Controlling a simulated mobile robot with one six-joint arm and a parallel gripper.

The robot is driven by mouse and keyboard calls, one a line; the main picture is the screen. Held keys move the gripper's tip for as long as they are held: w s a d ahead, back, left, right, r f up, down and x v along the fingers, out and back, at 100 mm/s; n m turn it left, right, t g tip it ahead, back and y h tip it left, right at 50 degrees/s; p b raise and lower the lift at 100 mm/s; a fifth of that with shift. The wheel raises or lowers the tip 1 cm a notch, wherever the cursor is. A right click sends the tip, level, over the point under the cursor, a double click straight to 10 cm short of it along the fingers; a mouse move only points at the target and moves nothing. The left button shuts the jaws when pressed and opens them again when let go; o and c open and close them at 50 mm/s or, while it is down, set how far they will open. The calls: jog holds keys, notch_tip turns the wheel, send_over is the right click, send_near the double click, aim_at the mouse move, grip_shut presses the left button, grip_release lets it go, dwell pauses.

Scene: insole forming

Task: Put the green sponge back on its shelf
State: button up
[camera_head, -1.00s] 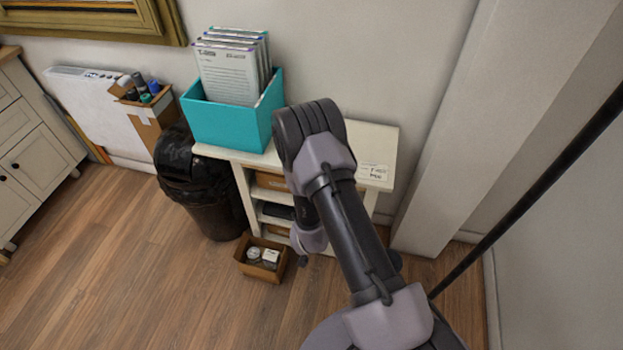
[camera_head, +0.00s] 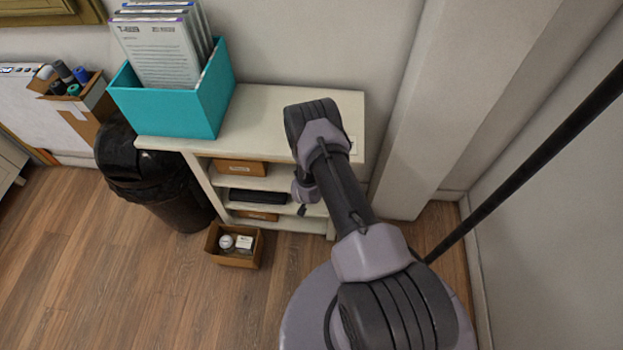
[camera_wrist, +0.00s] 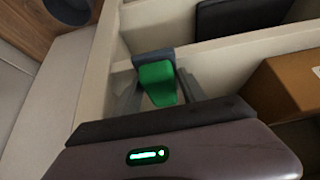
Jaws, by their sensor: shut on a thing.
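The green sponge (camera_wrist: 157,84) is between the two fingers of my gripper (camera_wrist: 160,75) in the wrist view. My gripper is shut on it. The sponge is in front of the cream shelf unit's boards (camera_wrist: 215,52); whether it touches one I cannot tell. In the head view the cream shelf unit (camera_head: 270,105) stands against the wall, with several open levels. My arm covers its right part there, and the sponge is hidden.
A brown box (camera_wrist: 285,85) is close on the right in the wrist view, and a dark object (camera_wrist: 240,15) lies beyond. A teal file holder (camera_head: 205,108) stands on the unit. A black bin (camera_head: 150,175) and a small open carton (camera_head: 235,258) are on the floor.

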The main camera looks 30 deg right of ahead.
jog(key=w+d, duration=0.1)
jog(key=w+d+b, duration=0.1)
jog(key=w, duration=0.1)
jog(key=shift+w+d+f, duration=0.15)
jog(key=shift+w, duration=0.05)
jog(key=shift+w+d+f+b, duration=0.15)
jog(key=shift+f+b, duration=0.1)
jog(key=shift+b, duration=0.4)
jog(key=shift+r, duration=0.15)
jog(key=shift+f+b, duration=0.3)
jog(key=shift+f, duration=0.05)
jog(key=o, duration=1.3)
jog(key=shift+a, duration=0.2)
jog(key=shift+s, duration=0.2)
